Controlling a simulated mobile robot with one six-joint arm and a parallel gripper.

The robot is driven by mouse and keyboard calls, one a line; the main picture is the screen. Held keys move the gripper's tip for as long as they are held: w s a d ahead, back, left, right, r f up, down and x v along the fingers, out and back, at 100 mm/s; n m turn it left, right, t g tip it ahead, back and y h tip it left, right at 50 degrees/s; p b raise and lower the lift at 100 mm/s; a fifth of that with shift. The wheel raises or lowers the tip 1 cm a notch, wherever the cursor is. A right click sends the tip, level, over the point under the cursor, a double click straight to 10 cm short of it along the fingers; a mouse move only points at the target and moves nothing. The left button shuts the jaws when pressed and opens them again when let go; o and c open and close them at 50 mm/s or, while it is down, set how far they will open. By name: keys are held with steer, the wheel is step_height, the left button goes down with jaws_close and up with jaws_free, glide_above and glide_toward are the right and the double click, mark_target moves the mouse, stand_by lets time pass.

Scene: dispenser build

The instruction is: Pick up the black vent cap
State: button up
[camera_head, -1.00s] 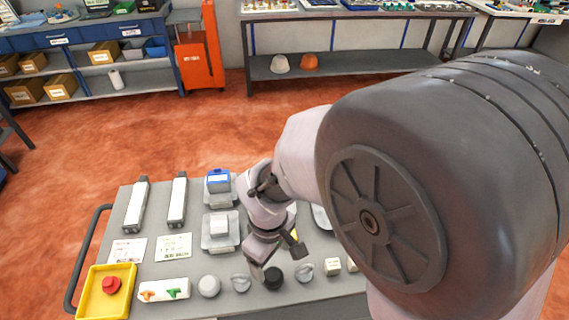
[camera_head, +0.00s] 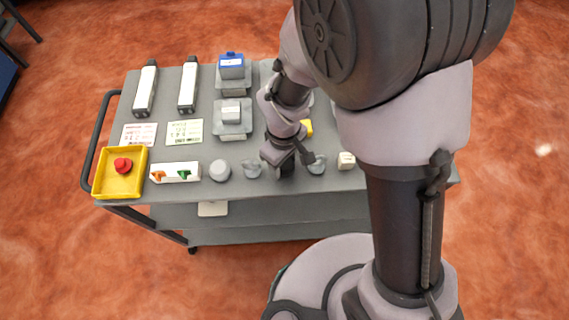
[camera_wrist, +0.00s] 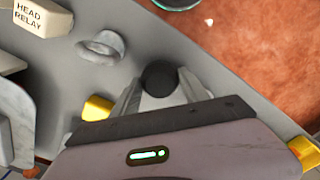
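The black vent cap (camera_wrist: 160,77) is a small round dark piece on the grey cart top, in the upper middle of the wrist view. My gripper (camera_wrist: 160,82) is low over it, with one pale finger on each side of the cap. The fingers look apart, with narrow gaps beside the cap; firm contact is not visible. In the head view my gripper (camera_head: 285,163) points down at the cart's front edge, and it largely hides the cap.
A grey ring-like part (camera_wrist: 101,47) and the head relay block (camera_wrist: 40,14) are near the gripper. A grey round cap (camera_head: 220,170) and another grey part (camera_head: 251,168) stand left of it. A yellow tray (camera_head: 110,190) with a red button (camera_head: 123,165) is at the left corner.

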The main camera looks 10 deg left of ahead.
jaws_close()
steer(key=shift+r, duration=0.15)
